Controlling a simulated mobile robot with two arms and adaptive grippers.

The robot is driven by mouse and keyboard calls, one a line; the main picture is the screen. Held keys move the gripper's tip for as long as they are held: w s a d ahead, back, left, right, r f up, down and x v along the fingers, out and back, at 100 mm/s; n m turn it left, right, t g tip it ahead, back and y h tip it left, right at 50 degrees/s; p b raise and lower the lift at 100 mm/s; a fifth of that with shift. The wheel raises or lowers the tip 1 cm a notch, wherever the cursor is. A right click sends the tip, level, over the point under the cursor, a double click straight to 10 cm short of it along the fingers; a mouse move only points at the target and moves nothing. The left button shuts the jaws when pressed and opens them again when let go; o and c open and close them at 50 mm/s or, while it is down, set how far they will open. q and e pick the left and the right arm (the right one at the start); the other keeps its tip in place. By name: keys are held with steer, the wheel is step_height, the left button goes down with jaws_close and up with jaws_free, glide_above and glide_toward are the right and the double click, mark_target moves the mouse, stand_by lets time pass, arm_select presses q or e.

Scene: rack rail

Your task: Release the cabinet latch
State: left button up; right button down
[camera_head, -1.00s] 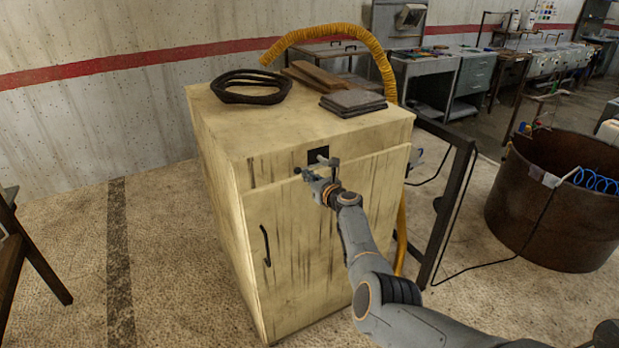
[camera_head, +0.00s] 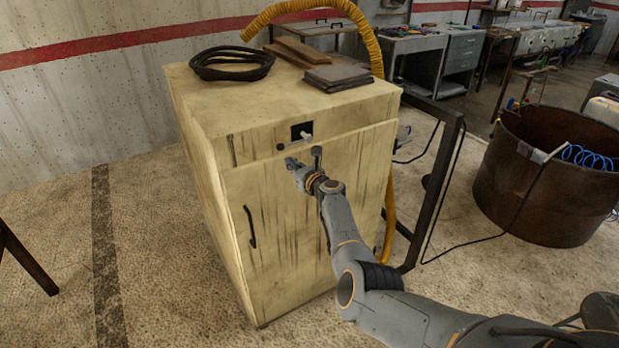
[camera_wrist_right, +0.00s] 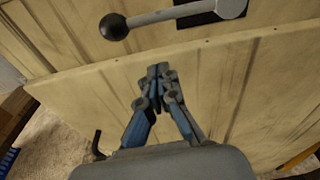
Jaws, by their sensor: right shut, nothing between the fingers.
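The cabinet latch is a short grey lever (camera_head: 294,142) with a black knob (camera_head: 281,147), on a black plate (camera_head: 301,130) near the top of the worn cream cabinet (camera_head: 225,105). In the right wrist view the lever (camera_wrist_right: 165,15) runs left and slightly down from its pivot to the knob (camera_wrist_right: 113,27). My right gripper (camera_head: 292,163) is below the lever, in front of the door's upper part. Its fingertips (camera_wrist_right: 158,70) are shut together, empty and apart from the knob. My left gripper is not in view.
The cabinet door has a dark handle (camera_head: 250,227). A black hose coil (camera_head: 232,63), boards and grey pads (camera_head: 338,77) lie on top. A yellow hose and dark metal frame (camera_head: 440,190) stand at the right, beside a rusty drum (camera_head: 535,185).

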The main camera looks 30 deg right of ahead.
steer(key=s+r+p, duration=0.2)
steer(key=s+p, duration=0.1)
steer(key=s, duration=0.6)
steer(key=shift+s+d, duration=0.25)
steer(key=shift+s, duration=0.1)
steer(key=shift+d, duration=0.1)
steer(key=shift+f, duration=0.1)
